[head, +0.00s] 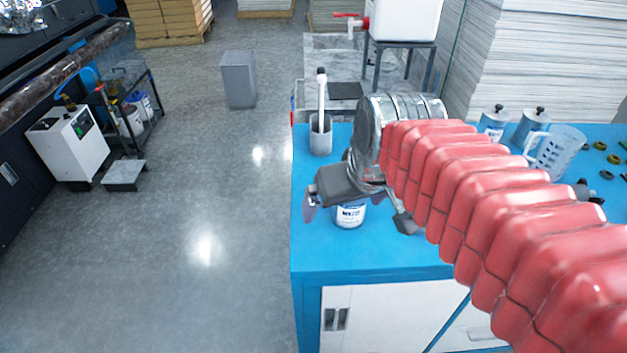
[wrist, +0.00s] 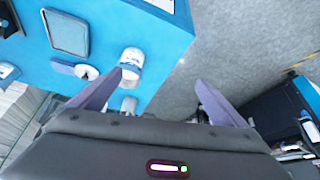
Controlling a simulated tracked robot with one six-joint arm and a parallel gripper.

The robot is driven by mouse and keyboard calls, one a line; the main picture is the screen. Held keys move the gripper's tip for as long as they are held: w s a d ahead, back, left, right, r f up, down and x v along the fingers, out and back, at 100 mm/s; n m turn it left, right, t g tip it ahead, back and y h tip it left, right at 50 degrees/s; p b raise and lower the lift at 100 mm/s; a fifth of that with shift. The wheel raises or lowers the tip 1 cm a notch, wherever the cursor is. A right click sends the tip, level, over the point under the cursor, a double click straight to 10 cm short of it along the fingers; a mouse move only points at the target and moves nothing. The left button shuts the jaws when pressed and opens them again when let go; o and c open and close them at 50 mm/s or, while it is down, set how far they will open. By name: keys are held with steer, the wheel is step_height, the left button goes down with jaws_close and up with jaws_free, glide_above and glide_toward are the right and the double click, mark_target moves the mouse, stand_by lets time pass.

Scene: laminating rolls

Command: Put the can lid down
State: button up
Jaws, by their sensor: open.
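In the wrist view, a pale round piece with a dark centre (wrist: 88,72) lies on the blue table; it looks like the can lid, but it is too small to be sure. A white can with a blue label (wrist: 131,60) stands near the table edge, and a similar can shows in the head view (head: 350,214) just below my gripper. I cannot tell whether its top is covered. My gripper (wrist: 159,78) is open, its two purple-grey fingers wide apart with nothing between them. In the head view my arm hides part of the table.
The blue table (head: 375,262) has a grey cup with a white-handled tool (head: 320,135), knobbed cans (head: 531,124) and a clear jug (head: 557,152). The wrist view shows a grey tray (wrist: 66,32) and another can (wrist: 128,104). Open floor (head: 200,220) lies left of the table.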

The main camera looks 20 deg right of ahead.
steer(key=s+a+f, duration=0.2)
steer(key=s, duration=0.4)
steer(key=shift+a+f, duration=0.25)
steer(key=shift+f, duration=0.05)
steer(key=shift+s, duration=0.1)
steer(key=shift+c, duration=0.7)
